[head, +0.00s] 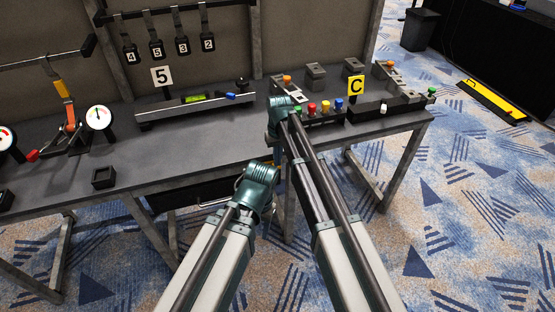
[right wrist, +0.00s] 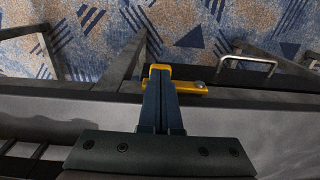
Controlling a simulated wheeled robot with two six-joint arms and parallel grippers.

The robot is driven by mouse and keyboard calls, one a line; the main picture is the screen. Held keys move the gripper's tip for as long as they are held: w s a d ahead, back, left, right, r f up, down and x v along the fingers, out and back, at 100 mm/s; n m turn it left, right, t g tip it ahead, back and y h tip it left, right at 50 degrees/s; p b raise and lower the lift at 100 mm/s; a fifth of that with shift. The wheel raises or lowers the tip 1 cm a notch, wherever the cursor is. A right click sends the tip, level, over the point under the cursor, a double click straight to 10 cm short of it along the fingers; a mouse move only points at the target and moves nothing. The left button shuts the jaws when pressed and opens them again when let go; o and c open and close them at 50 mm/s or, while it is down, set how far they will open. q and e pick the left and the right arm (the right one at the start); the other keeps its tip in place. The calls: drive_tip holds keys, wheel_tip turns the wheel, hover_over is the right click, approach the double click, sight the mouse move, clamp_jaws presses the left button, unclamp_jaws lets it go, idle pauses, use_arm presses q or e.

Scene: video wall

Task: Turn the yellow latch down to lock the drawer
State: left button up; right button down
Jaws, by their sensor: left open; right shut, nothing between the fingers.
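The yellow latch (right wrist: 186,88) shows in the right wrist view at the bench's front edge. Its arm lies sideways from a silver pivot at its right to a raised end at its left. My right gripper (right wrist: 161,80) is shut and empty, its dark fingertips over that left end; I cannot tell whether they touch. A silver handle (right wrist: 249,61) is right of the latch. My left gripper (head: 258,186) is lower in the head view, its fingers hidden behind the wrist.
The grey bench top (head: 200,150) carries gauges, a rail with a green level (head: 194,98), and a block with coloured buttons by a yellow C sign (head: 356,87). Bench legs stand below. Open carpet lies at the right.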

sight(280, 168)
drive_tip(key=shift+w+d+f+g+y+b, duration=0.1)
drive_tip(key=shift+d+f+g+y+b, duration=0.2)
drive_tip(key=shift+f+y+b, duration=0.35)
drive_tip(key=shift+d+f+y+b, duration=0.2)
drive_tip(key=shift+f+y+b, duration=0.5)
drive_tip(key=shift+b, duration=0.3)
drive_tip(key=shift+f+b, duration=1.35)
drive_tip(key=shift+b, duration=0.05)
drive_tip(key=shift+f, duration=0.1)
drive_tip(key=shift+r+p, duration=0.75)
drive_tip(key=shift+r, duration=0.1)
